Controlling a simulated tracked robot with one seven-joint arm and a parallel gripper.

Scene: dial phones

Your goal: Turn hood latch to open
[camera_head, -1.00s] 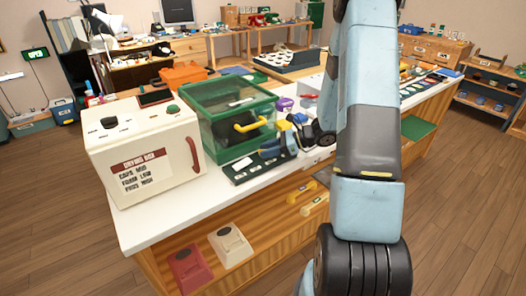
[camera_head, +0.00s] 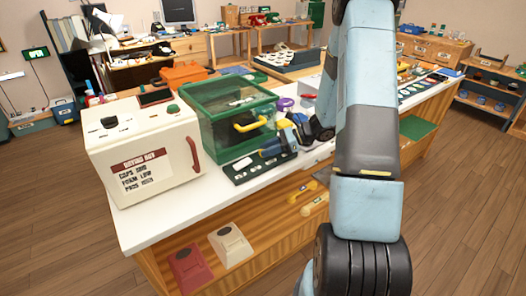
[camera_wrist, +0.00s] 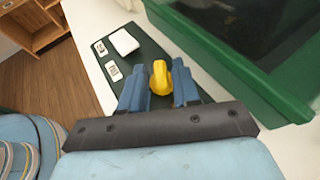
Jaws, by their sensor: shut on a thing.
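The green-framed hood (camera_head: 212,158) with clear panels and a yellow handle (camera_head: 252,122) stands on the white counter. In the wrist view its green frame (camera_wrist: 230,70) fills the right side. A dark panel (camera_head: 245,172) lies in front of the hood; the wrist view shows it too (camera_wrist: 128,60), with a white block and small labels. A yellow latch knob (camera_wrist: 160,78) sits at the panel's edge, beside the frame. My gripper (camera_wrist: 160,85) has its blue fingers on both sides of the knob, shut on it. In the head view my gripper (camera_head: 272,149) is low over the panel's right end.
A cream drying box (camera_head: 145,150) with a red handle stands left of the hood. Red (camera_head: 190,268) and cream (camera_head: 230,245) phone-like items sit on the lower shelf. Small items crowd the counter behind my arm. The wooden floor at left is clear.

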